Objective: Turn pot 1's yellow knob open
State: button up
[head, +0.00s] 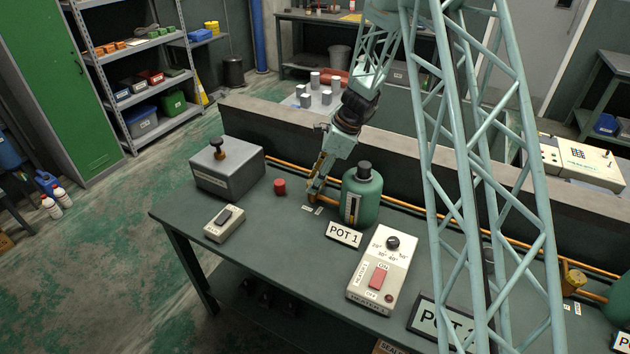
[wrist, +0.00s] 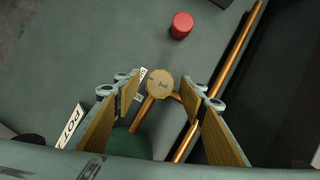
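Pot 1 is a green canister (head: 368,192) with a dark cap, standing upright on the bench behind its "POT 1" sign (head: 344,234). Its yellow knob (wrist: 160,84) shows in the wrist view as a round, scalloped disc on a copper pipe branch. My gripper (head: 316,190) reaches down just left of the canister; there its fingers largely hide the knob. In the wrist view my gripper (wrist: 164,93) is open, one finger on each side of the knob. A gap shows between the knob and each finger.
A red cap (head: 280,186) stands left of my gripper; it also shows in the wrist view (wrist: 181,25). A grey box with a dark knob (head: 226,172), a small switch box (head: 224,223) and a heater controller (head: 384,270) stand nearby. A copper pipe (head: 405,206) runs along the bench back.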

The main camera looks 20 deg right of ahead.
jog(key=shift+c, duration=0.2)
jog(key=c, duration=0.8)
jog(key=shift+r+n+p, duration=0.1)
jog(key=shift+n+p, duration=0.25)
jog(key=shift+n, duration=0.05)
jog(key=n+g+p, duration=0.1)
jog(key=n, duration=0.1)
jog(key=shift+w+n+p, duration=0.15)
jog(key=shift+n+p, duration=0.2)
jog(key=shift+n, duration=0.05)
jog(key=n+g+p, duration=0.2)
jog(key=n, duration=0.2)
jog(key=shift+w, duration=0.15)
jog(key=n, duration=0.2)
jog(key=n+g+h+p, duration=0.1)
jog(key=n, duration=0.2)
jog(key=shift+w+a+g, duration=0.1)
jog(key=shift+g, duration=0.2)
jog(key=n, duration=0.2)
jog(key=n+g+h, duration=0.1)
jog(key=n, duration=0.2)
jog(key=shift+a+h, duration=0.1)
jog(key=shift+h, duration=0.2)
